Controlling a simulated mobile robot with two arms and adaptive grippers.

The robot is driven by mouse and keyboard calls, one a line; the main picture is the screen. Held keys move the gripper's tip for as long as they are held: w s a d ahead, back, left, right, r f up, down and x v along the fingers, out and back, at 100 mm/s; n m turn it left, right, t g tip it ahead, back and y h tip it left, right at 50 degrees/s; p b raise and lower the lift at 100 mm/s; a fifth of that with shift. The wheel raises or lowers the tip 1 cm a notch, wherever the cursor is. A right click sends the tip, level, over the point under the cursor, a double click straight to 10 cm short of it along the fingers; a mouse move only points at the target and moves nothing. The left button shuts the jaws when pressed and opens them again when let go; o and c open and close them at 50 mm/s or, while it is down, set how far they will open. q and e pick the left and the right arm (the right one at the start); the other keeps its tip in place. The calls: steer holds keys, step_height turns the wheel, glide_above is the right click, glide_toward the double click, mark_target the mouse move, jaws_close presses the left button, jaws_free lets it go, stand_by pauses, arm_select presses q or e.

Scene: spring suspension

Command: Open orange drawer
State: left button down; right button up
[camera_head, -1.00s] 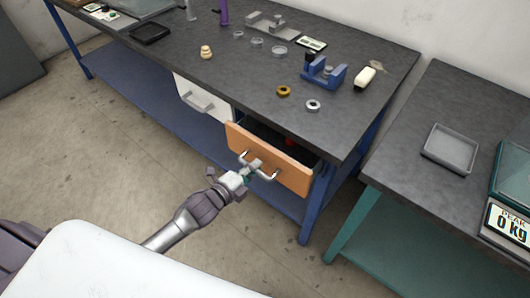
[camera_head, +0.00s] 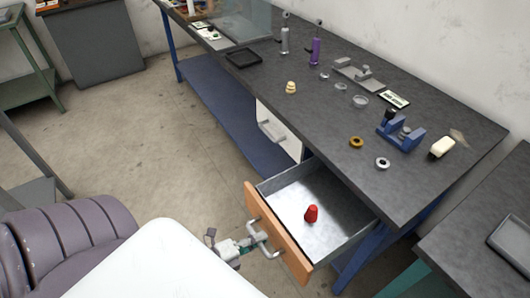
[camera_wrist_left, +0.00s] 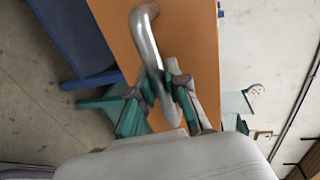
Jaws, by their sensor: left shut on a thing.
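The orange drawer (camera_head: 276,236) stands pulled well out from under the dark workbench, and its grey metal inside shows. A small red object (camera_head: 311,213) stands on the drawer's floor. A silver bar handle (camera_head: 263,239) is on the orange front. My left gripper (camera_head: 248,245) is shut on this handle. In the left wrist view, the green-padded fingers (camera_wrist_left: 163,84) close on both sides of the handle (camera_wrist_left: 146,40), with the orange front (camera_wrist_left: 192,45) behind it. My right gripper is not in view.
The workbench top (camera_head: 310,125) holds a blue fixture (camera_head: 400,134), several rings and small parts, and a purple damper (camera_head: 317,48). A white drawer (camera_head: 279,130) sits left of the orange one. Another table (camera_head: 480,235) stands at the right.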

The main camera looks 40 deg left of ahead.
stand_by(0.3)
arm_select(q)
steer(key=c, duration=1.1)
jaws_free()
steer(key=shift+c, duration=0.2)
steer(key=shift+s, duration=0.1)
steer(key=v, duration=1.2)
